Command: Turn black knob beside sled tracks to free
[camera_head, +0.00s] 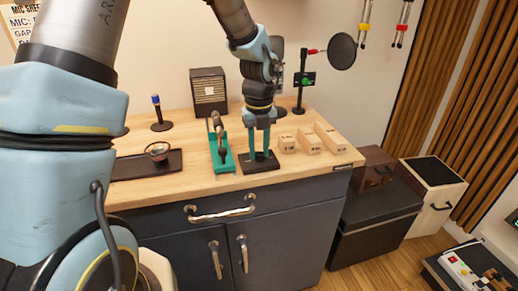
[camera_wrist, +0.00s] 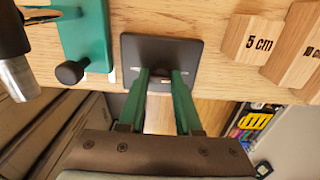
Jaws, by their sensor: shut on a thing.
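The green sled track (camera_head: 221,155) lies on the wooden bench top, and also shows in the wrist view (camera_wrist: 84,35). A black plate (camera_head: 259,166) lies just right of it, with pale marks on it in the wrist view (camera_wrist: 187,50). My gripper (camera_head: 260,154) points down at the plate. Its green fingers (camera_wrist: 161,72) are shut on a dark knob at the plate's middle, mostly hidden between them. Which way the knob is turned cannot be told. Another round black knob (camera_wrist: 70,72) sits on the track's near end, apart from my fingers.
Several wooden blocks (camera_head: 308,143) stand just right of the plate. A microphone (camera_head: 217,126) is above the green track. The bench's front edge is close to the plate.

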